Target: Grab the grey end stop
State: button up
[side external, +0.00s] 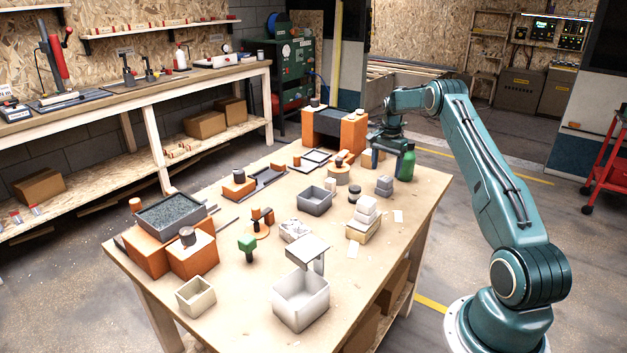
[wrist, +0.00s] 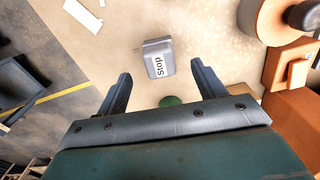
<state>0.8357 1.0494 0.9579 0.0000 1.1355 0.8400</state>
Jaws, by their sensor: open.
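In the side external view a small stepped grey block (side external: 384,187), apparently this end stop, stands near the table's right side. My gripper (wrist: 160,72) is open and empty, with one finger to each side in the wrist view. In the side external view my gripper (side external: 381,160) is above and behind the block, pointing down.
A green bottle (side external: 407,164) stands close beside my gripper. An orange-sided arch (side external: 353,135) is behind it to the left. A round wooden piece (side external: 342,174) and stacked pale blocks (side external: 364,217) are near. Bare table (side external: 425,190) lies to the right.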

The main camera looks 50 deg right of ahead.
aim_at(385, 178)
jog(key=shift+f, duration=1.05)
jog(key=shift+f, duration=0.1)
jog(key=shift+f, duration=2.5)
jog(key=shift+c, duration=0.2)
jog(key=c, duration=1.1)
